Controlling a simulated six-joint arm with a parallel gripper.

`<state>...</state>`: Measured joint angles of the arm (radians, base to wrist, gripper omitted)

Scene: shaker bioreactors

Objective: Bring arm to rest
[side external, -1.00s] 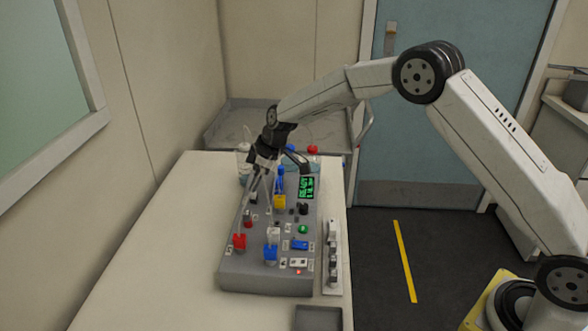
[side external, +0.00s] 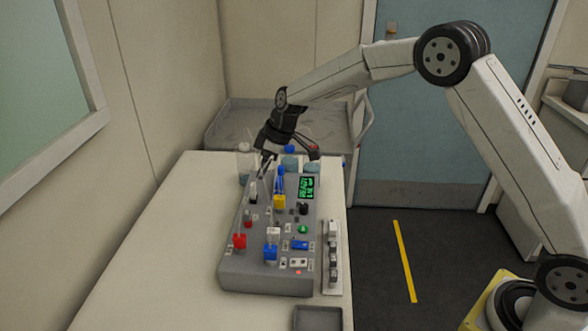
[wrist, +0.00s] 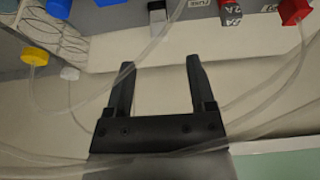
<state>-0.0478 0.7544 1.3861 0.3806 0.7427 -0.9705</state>
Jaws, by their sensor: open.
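My gripper (side external: 291,157) is above the far end of the grey bioreactor console (side external: 262,280) in the side view. In the wrist view my gripper (wrist: 160,75) has its two black fingers apart with nothing held between them. Clear tubes (wrist: 150,50) run across the wrist view, some passing near or over the gripper body; whether they touch it I cannot tell.
Glass bottles (side external: 244,160) stand at the console's far end, partly hidden by my gripper. A narrow strip of small switches (side external: 332,255) lies right of the console, and a small grey tray (side external: 317,318) is at the front. The table (side external: 165,235) is bare on the left. A cart (side external: 228,120) stands behind.

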